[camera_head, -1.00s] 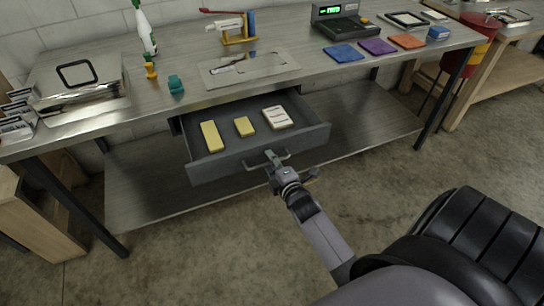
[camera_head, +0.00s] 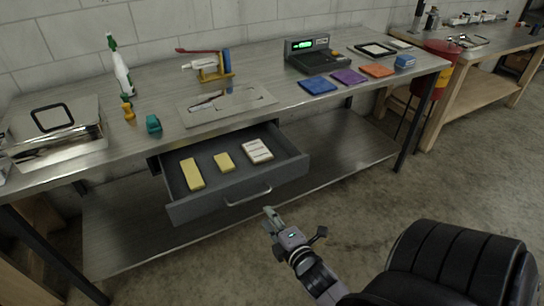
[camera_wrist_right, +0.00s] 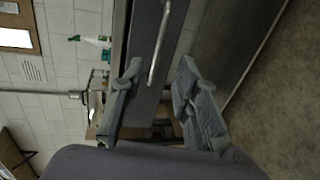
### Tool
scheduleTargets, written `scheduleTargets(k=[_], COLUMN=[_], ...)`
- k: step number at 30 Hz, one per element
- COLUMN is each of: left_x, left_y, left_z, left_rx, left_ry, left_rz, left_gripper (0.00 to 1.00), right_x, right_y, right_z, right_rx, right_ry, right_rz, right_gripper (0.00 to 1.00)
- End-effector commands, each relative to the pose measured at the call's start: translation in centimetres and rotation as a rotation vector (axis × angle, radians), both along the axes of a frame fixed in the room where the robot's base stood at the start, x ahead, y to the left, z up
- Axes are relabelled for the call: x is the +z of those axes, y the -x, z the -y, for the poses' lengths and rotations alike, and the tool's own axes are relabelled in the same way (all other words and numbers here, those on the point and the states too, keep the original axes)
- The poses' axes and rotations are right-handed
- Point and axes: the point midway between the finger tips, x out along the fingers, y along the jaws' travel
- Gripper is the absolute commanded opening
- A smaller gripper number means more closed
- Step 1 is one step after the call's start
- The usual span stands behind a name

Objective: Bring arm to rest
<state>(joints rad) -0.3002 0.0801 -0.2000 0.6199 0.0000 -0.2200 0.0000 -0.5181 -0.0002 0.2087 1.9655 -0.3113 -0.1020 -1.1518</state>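My right gripper (camera_head: 272,222) is in front of the open drawer (camera_head: 200,207), apart from its bar handle (camera_head: 248,197). In the right wrist view my right gripper (camera_wrist_right: 158,95) has its two fingers spread with nothing between them. The handle (camera_wrist_right: 159,42) shows there beyond the fingertips. The drawer stands pulled out under the metal workbench. It holds two yellow blocks (camera_head: 192,174) and a white striped block (camera_head: 257,151). My left gripper is in no view.
The workbench (camera_head: 290,100) carries a spray bottle (camera_head: 120,68), a scale with a green display (camera_head: 312,55), and coloured cloths (camera_head: 348,76). A lower shelf (camera_head: 345,150) runs beneath it. The concrete floor (camera_head: 400,190) is clear in front. A red and yellow bin (camera_head: 440,60) stands at right.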

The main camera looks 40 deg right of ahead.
Motion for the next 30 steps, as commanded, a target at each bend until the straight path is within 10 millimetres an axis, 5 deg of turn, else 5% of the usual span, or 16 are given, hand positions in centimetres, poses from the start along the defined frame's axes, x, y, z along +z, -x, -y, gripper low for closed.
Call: scheduleTargets(k=[20, 23, 25, 30], left_x=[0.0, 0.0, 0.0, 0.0], left_y=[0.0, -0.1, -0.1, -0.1], left_z=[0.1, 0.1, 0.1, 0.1], left_rx=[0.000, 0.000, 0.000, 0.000], left_ry=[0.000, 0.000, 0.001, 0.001], left_rz=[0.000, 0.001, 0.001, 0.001], left_gripper=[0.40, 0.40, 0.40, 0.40], right_x=[-0.4, -3.1, -6.6, -18.2], right_y=[0.3, 0.5, 0.9, 4.0], right_z=[-0.2, -0.8, -1.7, -5.2], right_rx=[0.000, -0.003, -0.012, -0.080], right_ry=[-0.012, -0.079, -0.170, -0.469], right_rz=[-0.006, -0.045, -0.095, -0.283], right_gripper=[0.29, 0.29, 0.29, 0.29])
